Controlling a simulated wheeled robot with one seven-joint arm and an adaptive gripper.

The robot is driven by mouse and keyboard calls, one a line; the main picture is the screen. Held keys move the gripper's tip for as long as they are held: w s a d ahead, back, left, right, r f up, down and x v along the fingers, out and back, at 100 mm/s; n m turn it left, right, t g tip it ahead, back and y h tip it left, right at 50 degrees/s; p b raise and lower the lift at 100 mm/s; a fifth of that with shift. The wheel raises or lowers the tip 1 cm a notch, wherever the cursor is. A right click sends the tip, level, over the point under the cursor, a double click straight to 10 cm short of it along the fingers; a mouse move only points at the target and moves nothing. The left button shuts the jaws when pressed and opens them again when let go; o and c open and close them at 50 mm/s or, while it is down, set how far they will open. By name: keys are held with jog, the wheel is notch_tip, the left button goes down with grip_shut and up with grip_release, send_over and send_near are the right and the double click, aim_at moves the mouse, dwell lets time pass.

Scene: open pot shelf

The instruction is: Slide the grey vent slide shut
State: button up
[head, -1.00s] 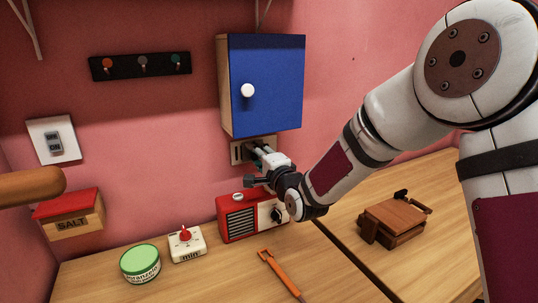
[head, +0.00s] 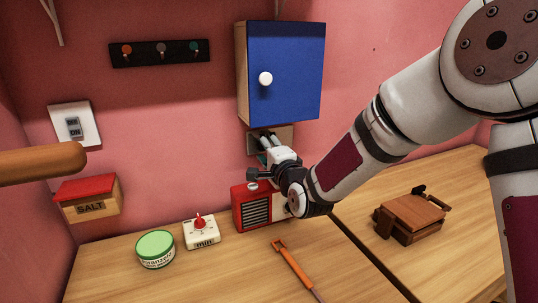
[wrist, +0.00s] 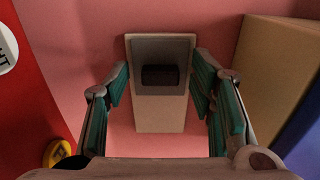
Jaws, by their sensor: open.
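The vent plate (head: 253,146) is on the pink wall just under the blue cabinet, largely hidden behind my gripper (head: 266,141) in the head view. In the wrist view the beige plate (wrist: 158,115) lies ahead, with a darker grey section (wrist: 163,49) at its upper end. A dark block (wrist: 160,75) sits in that section; I cannot tell whether it is a tab or an opening. My gripper (wrist: 161,92) is open, with a teal-padded finger on each side of the plate. Nothing is held, and contact cannot be made out.
The blue cabinet (head: 285,75) hangs directly above the vent. A red radio (head: 252,210) stands close below my gripper. A white timer (head: 202,236), a green-lidded tin (head: 155,250) and an orange-handled tool (head: 290,263) are on the counter.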

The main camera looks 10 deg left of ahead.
jog(key=v, duration=1.1)
jog(key=shift+s, duration=0.25)
jog(key=shift+d, duration=0.15)
jog(key=s+d+r+n+g+h+p, duration=0.2)
jog(key=s+d+r+h, duration=0.15)
jog(key=d, duration=0.25)
jog(key=s+d+r+n+g+h+p, duration=0.1)
jog(key=s+d+r+n+h+p, duration=0.15)
jog(key=s+d, duration=0.35)
jog(key=s+d+r+n+g+h+p, duration=0.2)
jog(key=s+d+n+h, duration=0.1)
jog(key=d, duration=0.4)
jog(key=s+d+r+n+g+p, duration=0.1)
jog(key=s+d+n+g+p, duration=0.1)
jog(key=s, duration=0.9)
jog(key=s+d+r+n+g+h+p, duration=0.1)
jog(key=s+d, duration=0.5)
jog(key=s, duration=0.6)
jog(key=r+g+p, duration=0.1)
jog(key=g, duration=0.1)
jog(key=shift+d+n+g, duration=0.3)
jog(key=shift+n+g, duration=0.05)
jog(key=shift+g, duration=0.05)
